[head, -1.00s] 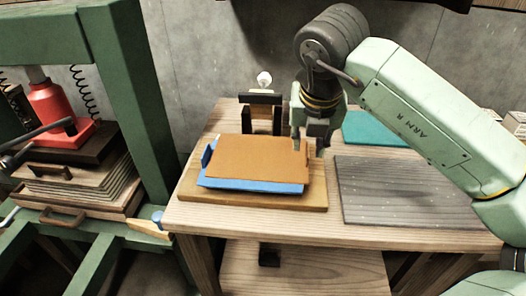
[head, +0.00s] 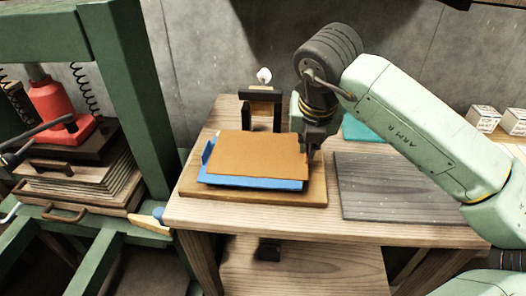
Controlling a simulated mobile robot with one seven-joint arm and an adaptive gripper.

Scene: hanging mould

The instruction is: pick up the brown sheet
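The brown sheet (head: 258,155) lies on top of a blue tray-like piece (head: 250,183), which shows along its front and left edges. Both rest on a tan wooden board (head: 312,196) on the table. My gripper (head: 310,149) is at the sheet's back right corner, pointing down. Its fingertips are small and partly hidden, and I cannot tell whether they are apart, closed or touching the sheet.
A grey ridged mat (head: 400,188) lies to the right on the wooden table (head: 340,229), with a teal sheet (head: 364,129) behind it. A dark upright stand (head: 261,105) is behind the brown sheet. A green press (head: 140,100) stands at the left.

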